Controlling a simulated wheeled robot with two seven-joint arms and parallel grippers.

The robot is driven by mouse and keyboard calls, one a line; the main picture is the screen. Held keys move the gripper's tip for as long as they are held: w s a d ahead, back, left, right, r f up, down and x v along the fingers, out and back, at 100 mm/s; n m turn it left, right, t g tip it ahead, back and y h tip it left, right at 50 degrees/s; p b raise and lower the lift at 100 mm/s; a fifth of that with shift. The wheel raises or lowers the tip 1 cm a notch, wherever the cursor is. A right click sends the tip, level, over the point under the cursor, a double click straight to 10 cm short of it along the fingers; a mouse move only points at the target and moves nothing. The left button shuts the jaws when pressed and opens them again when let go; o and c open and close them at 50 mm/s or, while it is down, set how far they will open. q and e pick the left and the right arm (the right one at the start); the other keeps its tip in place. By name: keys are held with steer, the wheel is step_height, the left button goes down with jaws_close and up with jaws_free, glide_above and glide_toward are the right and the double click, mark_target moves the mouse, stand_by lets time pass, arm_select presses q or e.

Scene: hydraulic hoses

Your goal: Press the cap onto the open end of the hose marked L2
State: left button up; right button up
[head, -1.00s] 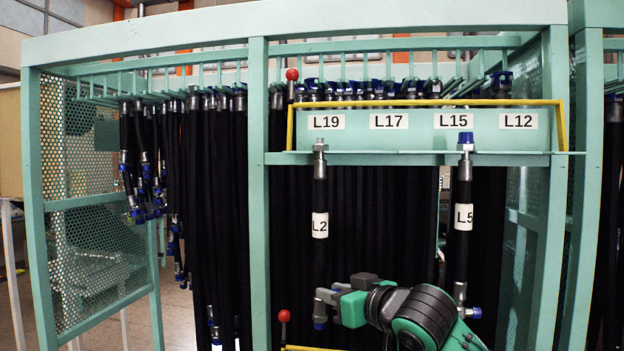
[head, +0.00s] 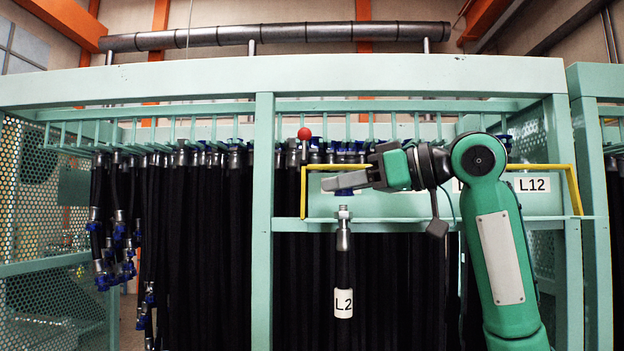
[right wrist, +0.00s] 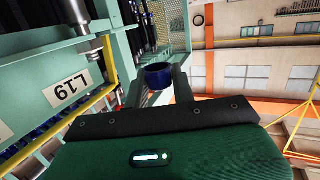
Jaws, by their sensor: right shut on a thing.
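The hose marked L2 (head: 344,303) hangs upright in front of the rack, with its metal open end (head: 344,213) pointing up. My right gripper (head: 340,184) comes in from the right and is shut on a blue cap (head: 345,192). The cap is just above the hose end, roughly in line with it in the head view, and a small gap seems to show between them. In the right wrist view the blue cap (right wrist: 158,76) sits between the two fingertips. My left gripper is in neither current view.
A yellow rail (head: 575,190) runs around the green label panel (head: 400,205) behind the gripper. A red ball knob (head: 304,133) stands left of the gripper. Many black hoses (head: 210,250) hang behind. My right arm hides some labels.

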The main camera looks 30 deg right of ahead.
steer(key=shift+s+a+r, duration=0.15)
steer(key=shift+r, duration=0.4)
steer(key=shift+s+d, duration=0.2)
steer(key=shift+d, duration=0.05)
steer(key=shift+w, duration=0.5)
steer(key=shift+w+d+f+p, duration=0.1)
steer(key=shift+w+d+p, duration=0.1)
steer(key=shift+w+d, duration=0.75)
steer(key=shift+w+d+f+p, duration=0.1)
steer(key=shift+w+d+p, duration=0.3)
steer(key=shift+w, duration=1)
steer(key=shift+w+d+p, duration=0.1)
steer(key=shift+w+d, duration=0.8)
steer(key=shift+w, duration=0.25)
step_height(320, 180, down, 2)
steer(key=shift+b, duration=1.05)
arm_select(q)
steer(key=shift+w+a+f, duration=0.25)
steer(key=shift+w+f, duration=0.05)
steer(key=shift+f, duration=0.1)
arm_select(e)
steer(key=shift+f, duration=0.25)
arm_select(q)
steer(key=shift+f, duration=0.2)
arm_select(e)
steer(key=shift+f, duration=0.3)
steer(key=shift+c, duration=0.2)
